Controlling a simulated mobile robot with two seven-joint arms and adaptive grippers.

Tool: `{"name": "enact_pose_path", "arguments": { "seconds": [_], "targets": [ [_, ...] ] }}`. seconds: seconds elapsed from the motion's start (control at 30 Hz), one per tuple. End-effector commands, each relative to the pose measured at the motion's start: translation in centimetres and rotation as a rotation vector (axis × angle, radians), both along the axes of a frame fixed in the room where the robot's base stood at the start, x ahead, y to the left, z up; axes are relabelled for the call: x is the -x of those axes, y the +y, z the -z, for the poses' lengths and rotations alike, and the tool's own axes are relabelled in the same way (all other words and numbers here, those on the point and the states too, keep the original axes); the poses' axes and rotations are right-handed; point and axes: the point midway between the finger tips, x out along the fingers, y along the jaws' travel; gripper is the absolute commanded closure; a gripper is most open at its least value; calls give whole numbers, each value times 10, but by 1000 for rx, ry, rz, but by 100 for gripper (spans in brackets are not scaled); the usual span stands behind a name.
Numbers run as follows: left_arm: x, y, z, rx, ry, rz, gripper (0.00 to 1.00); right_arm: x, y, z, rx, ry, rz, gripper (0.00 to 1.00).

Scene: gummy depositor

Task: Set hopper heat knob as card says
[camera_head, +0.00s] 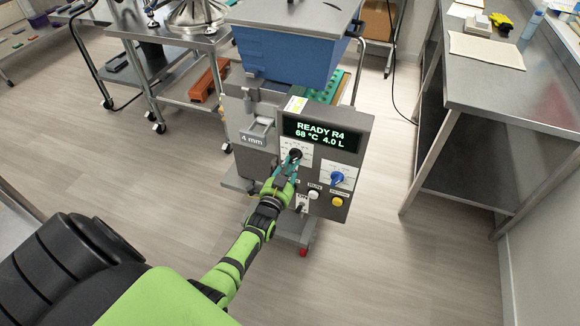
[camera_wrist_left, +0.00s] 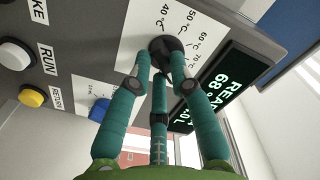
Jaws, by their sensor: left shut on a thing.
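The black heat knob (camera_head: 295,154) sits on the grey control panel (camera_head: 352,140), below the display. In the left wrist view the knob (camera_wrist_left: 167,47) has a temperature scale beside it with 40 °C, 50, 60 and 70 legible. My left gripper (camera_head: 292,163) is shut on the knob, its teal fingers on either side in the left wrist view (camera_wrist_left: 165,75). The fingers hide part of the knob, and I cannot tell its setting. The display (camera_head: 322,134) reads READY R4, 68 °C, 4.0 L. My right gripper is not in view.
A blue knob (camera_head: 337,178), a white RUN button (camera_head: 313,195) and a yellow button (camera_head: 337,201) are close by on the panel. The blue hopper (camera_head: 290,60) is above. A steel bench (camera_head: 500,90) stands at right, with open floor between.

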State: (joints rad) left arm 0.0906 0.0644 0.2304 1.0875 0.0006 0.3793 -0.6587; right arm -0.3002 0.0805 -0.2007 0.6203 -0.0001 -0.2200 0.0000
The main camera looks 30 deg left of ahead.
Motion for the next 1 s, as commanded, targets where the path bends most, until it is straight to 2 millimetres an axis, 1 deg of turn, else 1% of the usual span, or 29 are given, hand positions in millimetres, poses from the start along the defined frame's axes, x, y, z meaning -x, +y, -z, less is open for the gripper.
{"name": "enact_pose_path", "arguments": {
  "seconds": [0.03,0.27,0.3,0.33,0.67,0.77,0.87,0.97,1.0],
  "targets": [
    [-1,0,-2,-2,-5,1,100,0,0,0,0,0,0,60],
    [-1,0,-3,-1,-6,0,100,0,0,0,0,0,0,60],
    [-1,0,-3,-1,-6,0,67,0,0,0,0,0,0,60],
    [-1,0,-3,-1,-6,0,55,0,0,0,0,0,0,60],
    [0,0,-1,1,-3,1,55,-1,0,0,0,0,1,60],
    [5,-2,0,2,-1,1,55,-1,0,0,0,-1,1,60],
    [17,-5,1,3,-1,0,55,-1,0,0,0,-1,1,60],
    [35,-9,0,2,0,0,55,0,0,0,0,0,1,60],
    [45,-11,1,3,-1,0,55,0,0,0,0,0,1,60]
  ]
}}
